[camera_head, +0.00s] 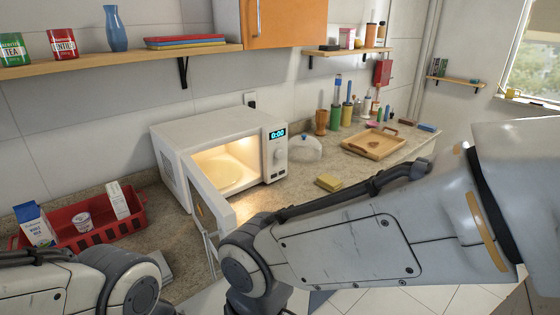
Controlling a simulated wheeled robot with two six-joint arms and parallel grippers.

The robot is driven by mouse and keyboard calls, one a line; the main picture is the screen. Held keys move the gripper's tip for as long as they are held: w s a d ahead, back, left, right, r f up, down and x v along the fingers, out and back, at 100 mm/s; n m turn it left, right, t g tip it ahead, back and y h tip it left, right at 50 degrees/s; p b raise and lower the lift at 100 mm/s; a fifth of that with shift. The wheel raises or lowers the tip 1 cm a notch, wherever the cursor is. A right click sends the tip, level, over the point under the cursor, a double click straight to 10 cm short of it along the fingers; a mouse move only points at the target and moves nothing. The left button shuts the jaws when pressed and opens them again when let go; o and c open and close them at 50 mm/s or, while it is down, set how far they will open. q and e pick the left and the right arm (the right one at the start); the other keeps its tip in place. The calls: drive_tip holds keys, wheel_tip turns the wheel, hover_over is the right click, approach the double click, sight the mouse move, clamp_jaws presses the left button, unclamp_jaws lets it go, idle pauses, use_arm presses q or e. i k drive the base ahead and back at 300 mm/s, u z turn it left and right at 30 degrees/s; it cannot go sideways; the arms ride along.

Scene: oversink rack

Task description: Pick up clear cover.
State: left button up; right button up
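My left arm shows at the lower left and my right arm crosses from the right to the lower middle. Neither gripper is in view. Both arms' visible parts are apart from the cover, which lies farther back.
The microwave door (208,210) hangs open toward me; its lit inside shows a round plate. A wooden tray (360,147) and several bottles stand to the right. A red basket (75,238) holds cartons at left.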

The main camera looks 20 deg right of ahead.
sight(303, 148)
drive_tip(key=z, duration=0.55)
drive_tip(key=k, duration=0.6)
drive_tip(key=z, duration=1.05)
drive_tip(key=i, duration=1)
drive_tip(key=z, duration=0.5)
drive_tip(key=i, duration=1.6)
drive_tip(key=u, duration=0.5)
drive_tip(key=i, duration=0.8)
drive_tip(key=u, duration=1.5)
drive_tip(key=i, duration=0.85)
drive_tip(key=u, duration=0.8)
